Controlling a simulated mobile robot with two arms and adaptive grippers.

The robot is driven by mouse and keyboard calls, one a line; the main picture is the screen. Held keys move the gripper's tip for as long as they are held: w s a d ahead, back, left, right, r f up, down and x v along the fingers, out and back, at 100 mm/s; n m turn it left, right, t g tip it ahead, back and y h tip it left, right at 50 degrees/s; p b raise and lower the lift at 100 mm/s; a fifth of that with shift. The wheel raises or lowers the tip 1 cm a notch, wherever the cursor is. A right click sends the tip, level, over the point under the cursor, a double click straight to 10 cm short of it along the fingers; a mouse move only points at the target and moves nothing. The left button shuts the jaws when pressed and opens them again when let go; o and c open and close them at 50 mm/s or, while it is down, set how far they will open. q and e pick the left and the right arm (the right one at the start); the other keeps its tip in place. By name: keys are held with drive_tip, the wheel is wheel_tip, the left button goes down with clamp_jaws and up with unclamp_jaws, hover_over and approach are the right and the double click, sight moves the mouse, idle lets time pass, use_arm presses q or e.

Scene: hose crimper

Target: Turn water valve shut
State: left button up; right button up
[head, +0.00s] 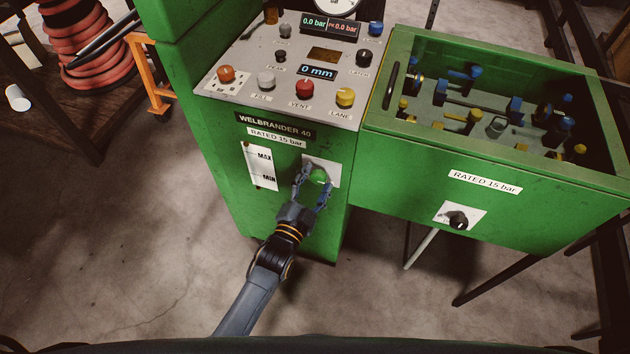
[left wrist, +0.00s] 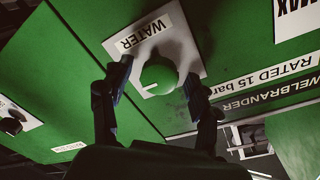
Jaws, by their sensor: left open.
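The water valve is a round green knob (head: 319,176) on a white plate on the front of the green machine. In the left wrist view the knob (left wrist: 158,76) shows a short white line, and the plate (left wrist: 139,38) reads WATER. My left gripper (head: 313,188) is open, with its two fingers on either side of the knob. In the left wrist view the gripper (left wrist: 157,80) has the knob between its fingertips; I cannot tell whether they touch it. My right gripper is in neither view.
Above is a control panel (head: 254,62) with several coloured buttons and displays. A level gauge (head: 259,166) is left of the valve. A green open tank (head: 400,150) with valves inside stands at right, with a black knob (head: 458,221) on its front.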

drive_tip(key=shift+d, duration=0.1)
use_arm(q)
drive_tip(key=shift+c, duration=0.9)
drive_tip(key=c, duration=1)
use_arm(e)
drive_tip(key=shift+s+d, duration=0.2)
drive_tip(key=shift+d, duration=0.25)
